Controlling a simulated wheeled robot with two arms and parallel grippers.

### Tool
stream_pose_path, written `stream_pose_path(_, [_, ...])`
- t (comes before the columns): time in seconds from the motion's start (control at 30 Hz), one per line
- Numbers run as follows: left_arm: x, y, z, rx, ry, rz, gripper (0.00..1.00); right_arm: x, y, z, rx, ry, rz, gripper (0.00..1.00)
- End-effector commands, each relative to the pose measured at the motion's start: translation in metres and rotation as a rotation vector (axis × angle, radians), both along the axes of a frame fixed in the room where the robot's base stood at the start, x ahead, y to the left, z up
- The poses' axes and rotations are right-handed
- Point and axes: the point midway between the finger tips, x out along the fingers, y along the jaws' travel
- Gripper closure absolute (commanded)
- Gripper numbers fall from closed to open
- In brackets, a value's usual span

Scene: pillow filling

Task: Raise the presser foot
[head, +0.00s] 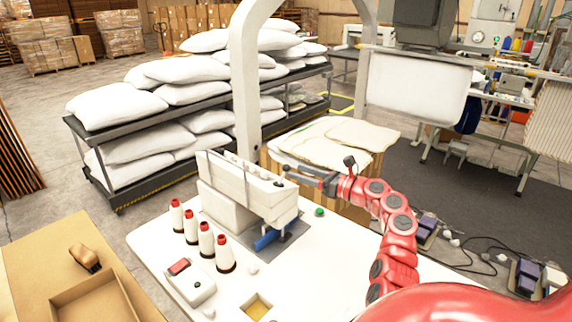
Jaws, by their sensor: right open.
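The white sewing machine (228,190) stands on a white table, its head end toward the right. A blue part (267,240) shows low under the head end, by the dark plate. The presser foot itself and its lever are too small or hidden to make out. My right gripper (288,175) is open, with its fingers pointing left, at the upper right end of the machine head. Whether its fingers touch the machine I cannot tell. My left gripper is not in view.
Several thread cones (206,239) stand in a row left of the machine. A white box with a red top (188,284) lies in front of them. A green knob (319,211) sits right of the head. White pillows (118,104) fill a rack behind.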

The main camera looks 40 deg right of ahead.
Motion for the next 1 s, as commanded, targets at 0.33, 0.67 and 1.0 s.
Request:
stream_pose_path(0.33, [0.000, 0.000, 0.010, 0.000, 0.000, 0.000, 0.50, 0.050, 0.013, 0.000, 0.000, 0.001, 0.001, 0.40])
stream_pose_path(0.67, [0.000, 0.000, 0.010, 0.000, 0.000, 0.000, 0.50, 0.054, 0.013, 0.000, -0.001, -0.001, -0.002, 0.40])
stream_pose_path(1.0, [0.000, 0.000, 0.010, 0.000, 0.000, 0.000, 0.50, 0.054, 0.013, 0.000, 0.000, -0.001, -0.002, 0.96])
